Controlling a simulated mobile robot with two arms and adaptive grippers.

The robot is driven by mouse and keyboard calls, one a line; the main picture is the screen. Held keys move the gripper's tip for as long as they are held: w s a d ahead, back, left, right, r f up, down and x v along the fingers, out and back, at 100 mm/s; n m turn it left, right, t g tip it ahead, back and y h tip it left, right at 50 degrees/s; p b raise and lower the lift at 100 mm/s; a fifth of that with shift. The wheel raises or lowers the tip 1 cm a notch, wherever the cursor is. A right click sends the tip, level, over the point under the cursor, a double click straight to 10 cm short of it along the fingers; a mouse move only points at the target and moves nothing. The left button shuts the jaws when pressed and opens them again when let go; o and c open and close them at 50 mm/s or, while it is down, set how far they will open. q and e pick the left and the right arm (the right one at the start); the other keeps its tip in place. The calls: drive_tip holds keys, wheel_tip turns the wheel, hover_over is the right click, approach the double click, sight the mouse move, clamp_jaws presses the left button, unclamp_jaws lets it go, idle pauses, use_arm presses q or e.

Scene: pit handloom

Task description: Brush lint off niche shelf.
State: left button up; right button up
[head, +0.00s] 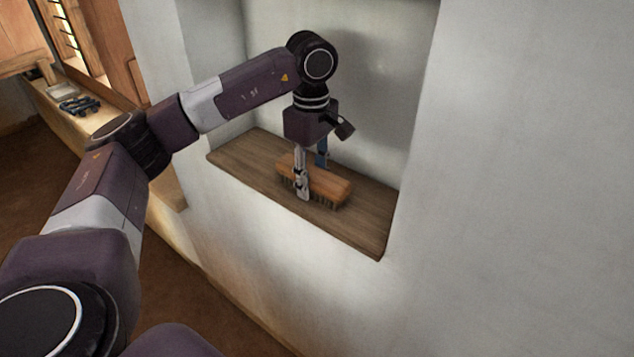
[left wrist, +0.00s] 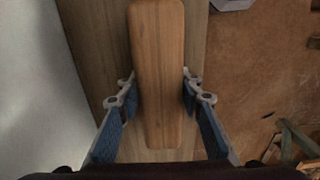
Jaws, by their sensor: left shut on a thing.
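The niche shelf (head: 365,220) is a brown wooden board set in a recess of the white wall. It also shows in the left wrist view (left wrist: 100,50). A wooden brush (head: 328,185) with dark bristles pointing down is at the middle of the shelf, its bristles at or very near the board. My left gripper (head: 302,180) points down and is shut on the brush across its narrow sides. In the left wrist view, the brush's wooden back (left wrist: 158,75) lies between the two fingers. I cannot make out any lint. My right gripper is not in view.
The niche's walls close in the shelf at the back and sides; its front edge is open above a brown floor (head: 225,315). At the far left, a wooden ledge (head: 105,118) holds dark blue items (head: 80,105) and a pale tray (head: 62,91).

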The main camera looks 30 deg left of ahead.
sight(337, 179)
use_arm(q)
drive_tip(key=shift+w+d, duration=0.15)
drive_tip(key=shift+w, duration=0.25)
drive_tip(key=shift+d, duration=0.1)
drive_tip(key=shift+s+d, duration=0.15)
drive_tip(key=shift+d, duration=1.1)
drive_tip(key=shift+s+d, duration=0.1)
drive_tip(key=shift+d, duration=2.1)
drive_tip(key=shift+s+d+f, duration=0.1)
drive_tip(key=shift+s+d, duration=0.05)
drive_tip(key=shift+d, duration=0.9)
drive_tip(key=shift+s+d, duration=0.1)
drive_tip(key=shift+d, duration=0.95)
drive_tip(key=shift+s+d, duration=0.2)
drive_tip(key=shift+d, duration=0.25)
drive_tip(key=shift+w+a+b, duration=0.2)
drive_tip(key=shift+a+b, duration=0.2)
drive_tip(key=shift+b, duration=0.1)
drive_tip(key=shift+w+a+r, duration=0.15)
drive_tip(key=shift+a+r, duration=0.1)
drive_tip(key=shift+r, duration=0.05)
drive_tip(key=shift+a, duration=0.3)
drive_tip(key=shift+w+a+f+b, duration=0.15)
drive_tip(key=shift+a+b, duration=0.5)
drive_tip(key=shift+a, duration=1.8)
drive_tip(key=shift+w+a+f, duration=0.15)
drive_tip(key=shift+a, duration=2.6)
